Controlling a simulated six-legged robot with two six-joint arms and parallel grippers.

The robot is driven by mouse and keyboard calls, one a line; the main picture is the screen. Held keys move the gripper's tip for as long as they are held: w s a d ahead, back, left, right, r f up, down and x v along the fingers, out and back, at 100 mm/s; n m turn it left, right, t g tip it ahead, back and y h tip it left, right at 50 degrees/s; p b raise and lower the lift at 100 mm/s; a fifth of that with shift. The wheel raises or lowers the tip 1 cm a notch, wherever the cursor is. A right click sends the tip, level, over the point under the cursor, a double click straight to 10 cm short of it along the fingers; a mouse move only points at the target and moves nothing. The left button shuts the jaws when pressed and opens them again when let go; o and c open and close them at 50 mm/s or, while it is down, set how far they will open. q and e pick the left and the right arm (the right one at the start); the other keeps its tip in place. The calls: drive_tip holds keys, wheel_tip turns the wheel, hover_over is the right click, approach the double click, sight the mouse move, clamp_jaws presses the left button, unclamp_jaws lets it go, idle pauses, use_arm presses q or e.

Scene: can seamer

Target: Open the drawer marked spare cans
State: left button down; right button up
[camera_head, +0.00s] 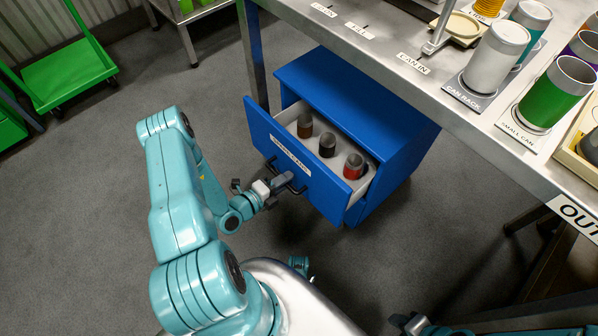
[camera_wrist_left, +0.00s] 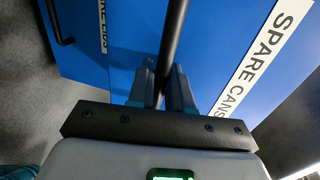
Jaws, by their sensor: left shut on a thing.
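The spare cans drawer (camera_head: 262,128) is the upper drawer of a blue cabinet (camera_head: 345,95) under the steel bench. It stands pulled out, and three small cans, a brown one (camera_head: 305,127), a dark one (camera_head: 327,146) and a red one (camera_head: 353,167), show inside it. Its SPARE CANS label (camera_wrist_left: 262,55) reads clearly in the left wrist view. My left gripper (camera_head: 283,181) is at the drawer front, shut on the black bar handle (camera_wrist_left: 174,40), with a finger on each side of the bar. My right gripper (camera_head: 404,321) is low at the bottom edge, its fingers unclear.
The steel bench (camera_head: 390,50) overhangs the cabinet and carries a can rack (camera_head: 470,93) and several cans. A second drawer front with its own black handle (camera_wrist_left: 55,22) shows in the left wrist view. A green cart (camera_head: 70,75) stands far left. The grey floor before the drawer is clear.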

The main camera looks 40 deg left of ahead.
use_arm(q)
drive_tip(key=f+v, duration=0.3)
drive_tip(key=v, duration=1.2)
drive_tip(key=shift+s+a+p, duration=0.25)
drive_tip(key=shift+s+p, duration=0.05)
drive_tip(key=shift+s, duration=0.05)
drive_tip(key=c, duration=1.2)
unclamp_jaws()
drive_tip(key=p+v, duration=0.2)
drive_tip(key=v, duration=1.4)
drive_tip(key=shift+s+a, duration=0.1)
drive_tip(key=shift+s, duration=0.05)
